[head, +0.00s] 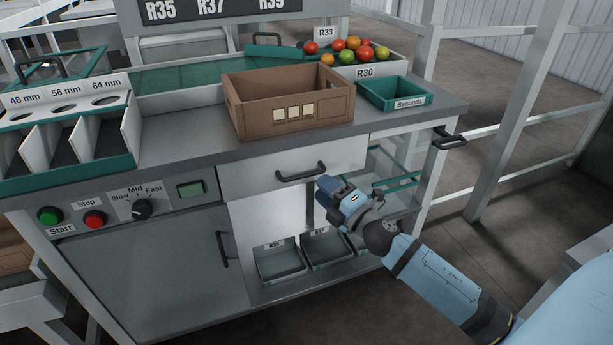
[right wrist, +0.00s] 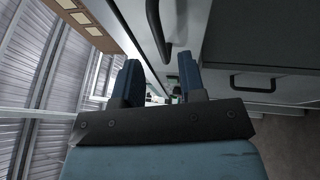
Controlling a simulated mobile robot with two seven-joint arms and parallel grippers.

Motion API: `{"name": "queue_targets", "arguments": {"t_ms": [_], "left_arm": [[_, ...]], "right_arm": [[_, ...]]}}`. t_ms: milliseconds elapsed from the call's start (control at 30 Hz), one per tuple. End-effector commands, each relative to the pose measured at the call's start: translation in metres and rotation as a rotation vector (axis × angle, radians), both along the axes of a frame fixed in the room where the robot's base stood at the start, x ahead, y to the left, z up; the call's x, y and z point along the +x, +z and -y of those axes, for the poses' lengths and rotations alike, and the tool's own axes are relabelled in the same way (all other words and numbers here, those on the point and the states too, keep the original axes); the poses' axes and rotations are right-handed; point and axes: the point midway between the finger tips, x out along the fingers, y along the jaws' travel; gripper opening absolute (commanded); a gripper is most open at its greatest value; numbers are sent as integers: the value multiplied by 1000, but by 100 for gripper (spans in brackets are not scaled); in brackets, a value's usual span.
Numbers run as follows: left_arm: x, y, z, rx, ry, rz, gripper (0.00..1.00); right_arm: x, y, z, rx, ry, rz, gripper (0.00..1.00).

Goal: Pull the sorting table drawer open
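The sorting table drawer (head: 250,178) has a pale front under the worktop and looks shut, flush with the table front. Its dark bar handle (head: 300,173) is at the middle of the front. My right gripper (head: 325,183) is just to the right of the handle, at the end of a light blue arm. In the right wrist view, my right gripper's (right wrist: 160,78) two fingers stand apart with nothing between them. The drawer handle (right wrist: 156,30) lies ahead of the fingertips, in line with the gap, apparently not touched. My left gripper is out of view.
A brown cardboard box (head: 290,123), a green Seconds tray (head: 394,93) and a crate of tomatoes (head: 372,72) stand on the worktop. Below are a cabinet door handle (head: 222,249) and open green bins (head: 281,264). A control panel with buttons (head: 94,219) is at left.

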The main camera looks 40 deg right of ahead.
Motion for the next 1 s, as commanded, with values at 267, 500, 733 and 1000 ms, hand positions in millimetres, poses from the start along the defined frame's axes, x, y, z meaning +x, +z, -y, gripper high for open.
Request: {"name": "queue_targets", "arguments": {"t_ms": [267,500,733,1000], "left_arm": [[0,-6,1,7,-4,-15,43],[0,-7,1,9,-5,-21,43],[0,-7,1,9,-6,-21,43],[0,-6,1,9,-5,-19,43]], "right_arm": [[45,8,-7,-1,0,1,37],[60,11,-10,0,-1,0,37],[60,11,-10,0,-1,-1,37],[60,11,-10,0,-1,-1,0]]}}
